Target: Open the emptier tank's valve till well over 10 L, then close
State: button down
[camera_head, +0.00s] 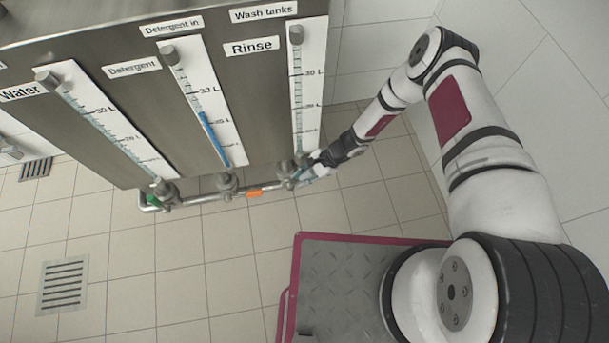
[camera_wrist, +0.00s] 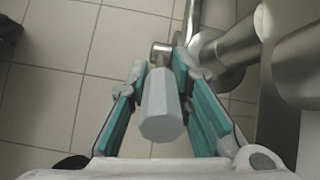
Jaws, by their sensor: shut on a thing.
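A metal tank cabinet (camera_head: 130,85) carries three sight gauges. The Detergent gauge (camera_head: 208,115) shows a blue column in its lower half. The Rinse gauge (camera_head: 308,85) shows no blue column that I can make out. My gripper (camera_head: 316,168) is at the valve (camera_head: 286,168) below the Rinse gauge. In the wrist view my gripper (camera_wrist: 160,75) has its teal-padded fingers on either side of a pale grey faceted valve handle (camera_wrist: 161,110) and is shut on it. The handle stands out from a metal stem; in the head view my gripper mostly hides it.
The Water gauge (camera_head: 105,120) hangs at left. Its valve has a green handle (camera_head: 153,201); the detergent valve has an orange one (camera_head: 254,193). A metal pipe (camera_head: 205,197) joins the valves. Floor drains (camera_head: 63,284) lie at left. The tiled floor below is clear.

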jog(key=shift+w+a+r, duration=0.15)
jog(key=shift+w+a, duration=0.05)
dwell(0.4)
jog(key=c, duration=1.4)
grip_release()
jog(key=shift+w+r, duration=0.1)
jog(key=shift+w+d+r, duration=0.1)
jog(key=shift+d+r, duration=0.05)
jog(key=s+v, duration=0.2)
jog(key=v, duration=0.9)
jog(key=shift+w+d+r, duration=0.2)
jog(key=shift+w+d, duration=0.1)
jog(key=shift+w, duration=0.15)
